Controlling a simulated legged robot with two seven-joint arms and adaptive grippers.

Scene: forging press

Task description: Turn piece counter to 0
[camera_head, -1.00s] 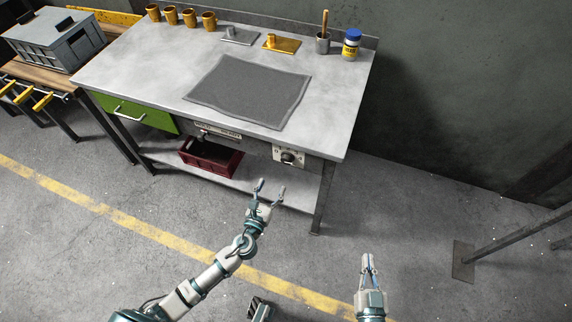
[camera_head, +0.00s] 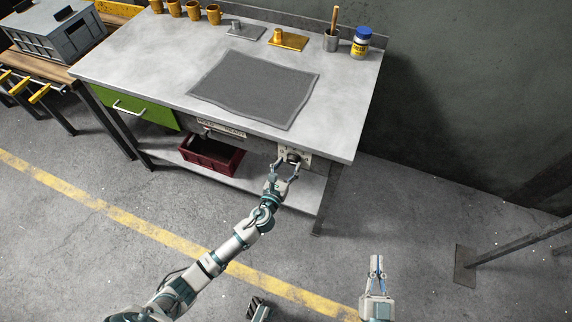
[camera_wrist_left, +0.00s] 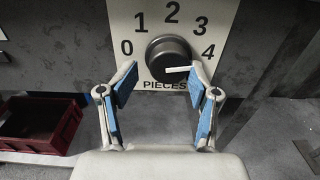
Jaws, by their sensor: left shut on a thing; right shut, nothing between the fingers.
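The piece counter is a white panel (camera_head: 304,157) on the bench front, marked 0 to 4 and "PIECES", with a dark round knob (camera_wrist_left: 171,54). In the left wrist view, a white pointer mark low on the knob extends right, toward the side of the 4. My left gripper (camera_head: 285,163) is at the panel; its blue-padded fingers (camera_wrist_left: 164,72) are shut on the knob, one on each side. My right gripper (camera_head: 377,260) is shut and empty, well below and right of the bench.
The workbench (camera_head: 345,125) carries a grey mat (camera_head: 255,88), cups, a tool pot and a jar (camera_head: 361,42). A red bin (camera_head: 211,155) sits on the lower shelf, left of my left gripper. A bench leg (camera_head: 326,200) stands to the right.

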